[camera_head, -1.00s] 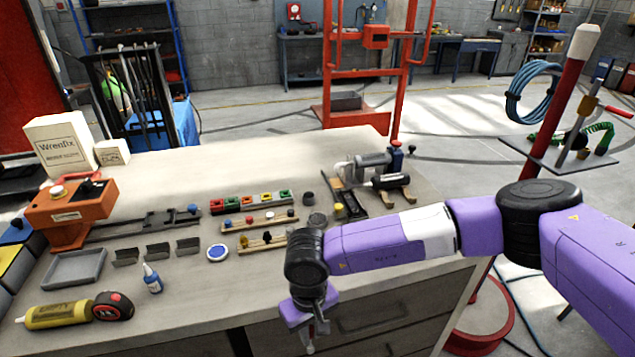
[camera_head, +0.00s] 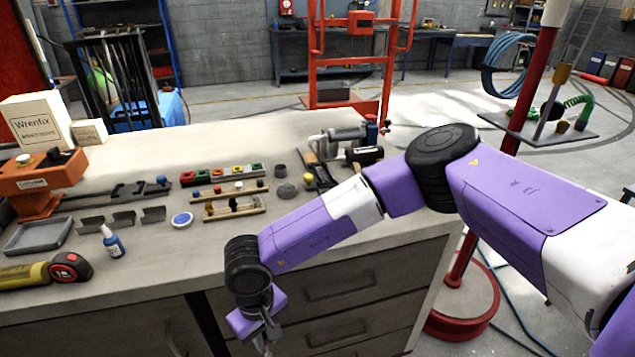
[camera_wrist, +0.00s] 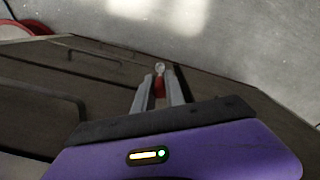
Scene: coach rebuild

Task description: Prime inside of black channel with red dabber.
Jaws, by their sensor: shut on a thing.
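My gripper (camera_wrist: 160,85) is shut on a small red piece with a pale round tip, which looks like the red dabber (camera_wrist: 159,86). In the head view my gripper (camera_head: 266,338) hangs low in front of the bench's drawer front, and the dabber is too small to make out there. Three short dark channel pieces, a left one (camera_head: 92,223), a middle one (camera_head: 123,219) and a right one (camera_head: 154,214), stand in a row on the bench top, left of and beyond my gripper. I cannot tell which is the black one.
The bench top (camera_head: 150,275) also holds a blue bottle (camera_head: 113,242), a round blue-rimmed lid (camera_head: 182,219), a grey tray (camera_head: 38,237), a tape measure (camera_head: 70,267) and wooden racks (camera_head: 235,209) with small coloured knobs. Drawer handles (camera_head: 337,287) face me. A red post (camera_head: 462,265) stands right.

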